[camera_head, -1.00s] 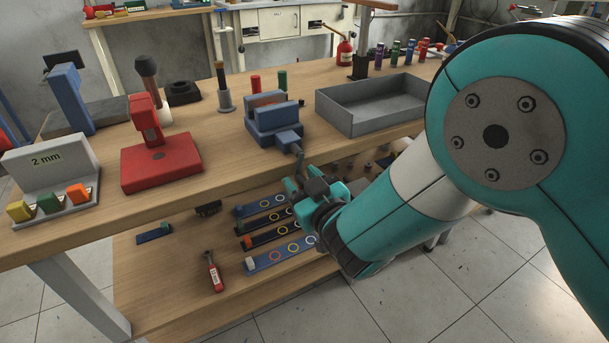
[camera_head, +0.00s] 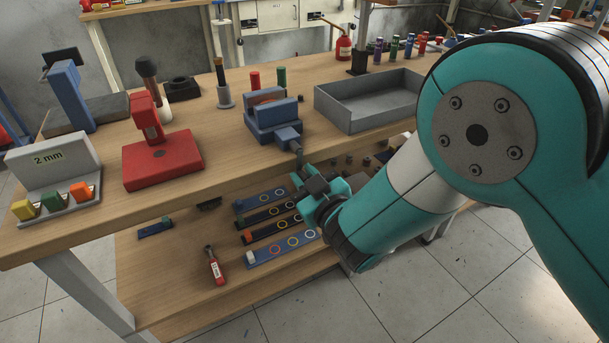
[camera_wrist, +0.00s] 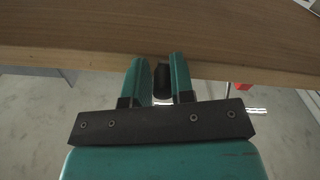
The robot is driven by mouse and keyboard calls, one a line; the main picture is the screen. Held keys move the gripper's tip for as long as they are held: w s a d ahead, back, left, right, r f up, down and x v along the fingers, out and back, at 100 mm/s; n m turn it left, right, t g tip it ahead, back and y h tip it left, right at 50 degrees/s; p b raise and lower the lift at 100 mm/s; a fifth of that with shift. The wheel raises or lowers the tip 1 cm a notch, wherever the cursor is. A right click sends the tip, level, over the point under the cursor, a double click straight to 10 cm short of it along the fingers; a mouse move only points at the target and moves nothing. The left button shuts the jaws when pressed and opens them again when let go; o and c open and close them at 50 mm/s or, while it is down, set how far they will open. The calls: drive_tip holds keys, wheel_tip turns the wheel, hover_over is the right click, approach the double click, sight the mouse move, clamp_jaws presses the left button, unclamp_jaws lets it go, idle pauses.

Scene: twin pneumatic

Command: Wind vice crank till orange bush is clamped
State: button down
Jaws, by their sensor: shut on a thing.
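The blue vice (camera_head: 273,122) stands at the front edge of the workbench in the head view. A reddish-brown piece (camera_head: 266,96) shows at its jaws; I cannot tell whether this is the orange bush or whether it is clamped. The dark crank (camera_head: 298,150) hangs from the vice's front, below the bench edge. My gripper (camera_head: 303,178) is shut on the crank's handle, beneath the vice. In the wrist view the dark handle (camera_wrist: 162,82) sits between the two teal fingers, close to the wooden bench edge.
A grey open tray (camera_head: 365,105) is right of the vice and a red press (camera_head: 160,160) is left. A grey 2 mm block (camera_head: 50,165) holds yellow, green and orange pieces.

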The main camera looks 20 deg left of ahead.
drive_tip(key=c, duration=1.1)
unclamp_jaws()
drive_tip(key=shift+s+a+r, duration=0.1)
drive_tip(key=shift+s+a, duration=0.05)
drive_tip(key=shift+s, duration=0.05)
drive_tip(key=shift+s+d+f+b, duration=0.35)
drive_tip(key=shift+d+b, duration=0.1)
drive_tip(key=shift+b, duration=0.55)
drive_tip(key=b+v, duration=0.5)
drive_tip(key=b, duration=0.1)
drive_tip(key=b+v, duration=0.5)
drive_tip(key=b, duration=0.1)
drive_tip(key=b+v, duration=0.5)
drive_tip(key=v, duration=0.1)
drive_tip(key=shift+d+r+b, duration=0.15)
drive_tip(key=shift+r+b, duration=0.2)
drive_tip(key=shift+b, duration=0.05)
